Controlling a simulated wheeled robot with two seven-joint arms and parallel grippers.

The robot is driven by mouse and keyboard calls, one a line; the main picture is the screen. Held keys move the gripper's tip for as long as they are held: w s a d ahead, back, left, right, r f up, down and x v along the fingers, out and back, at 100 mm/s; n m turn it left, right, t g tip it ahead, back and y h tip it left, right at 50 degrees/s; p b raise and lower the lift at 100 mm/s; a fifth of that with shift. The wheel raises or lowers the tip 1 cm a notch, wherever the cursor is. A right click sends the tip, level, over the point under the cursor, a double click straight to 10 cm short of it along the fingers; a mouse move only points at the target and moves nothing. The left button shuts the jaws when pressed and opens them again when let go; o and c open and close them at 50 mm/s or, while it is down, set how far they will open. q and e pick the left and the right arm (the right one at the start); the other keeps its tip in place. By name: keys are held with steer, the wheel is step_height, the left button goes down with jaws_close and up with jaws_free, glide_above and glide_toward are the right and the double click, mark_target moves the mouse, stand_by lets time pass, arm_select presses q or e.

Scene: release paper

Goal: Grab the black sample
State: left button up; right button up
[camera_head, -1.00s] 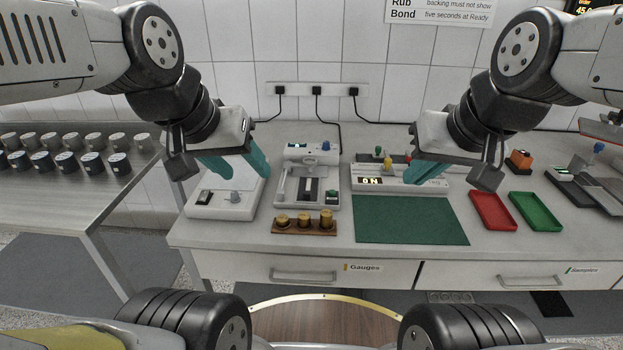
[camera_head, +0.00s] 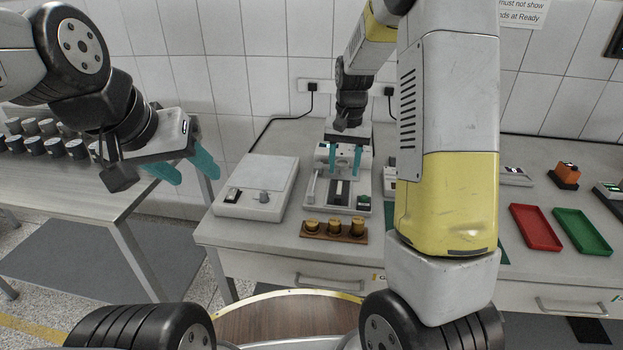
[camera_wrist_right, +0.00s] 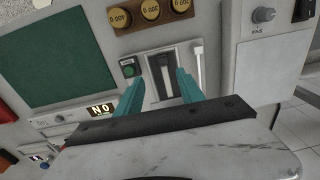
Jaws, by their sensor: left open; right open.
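A black strip, which looks like the black sample (camera_head: 342,189), lies in the bed of a small grey device (camera_head: 312,206) with a lever and a green button. The black strip (camera_wrist_right: 165,72) also shows in the right wrist view, between and beyond the fingertips. My right gripper (camera_head: 345,169) is open with teal fingers, pointing down over the device. In the right wrist view, its open jaws (camera_wrist_right: 158,90) straddle the line of the strip and appear empty. My left gripper (camera_head: 186,169) is open and empty, left of the white box and away from the sample.
Brass weights (camera_head: 333,230) stand in a wooden holder in front of the device. A white box (camera_head: 262,178) with a knob is on its left. A red tray (camera_head: 536,228) and green tray (camera_head: 582,232) lie right. A green mat (camera_wrist_right: 55,58) is partly hidden by my right arm.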

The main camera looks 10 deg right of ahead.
mark_target(338, 192)
steer(key=f, duration=0.6)
steer(key=w+f, duration=0.1)
steer(key=f, duration=0.3)
steer(key=shift+a, duration=0.4)
steer(key=shift+r, duration=0.1)
jaws_close()
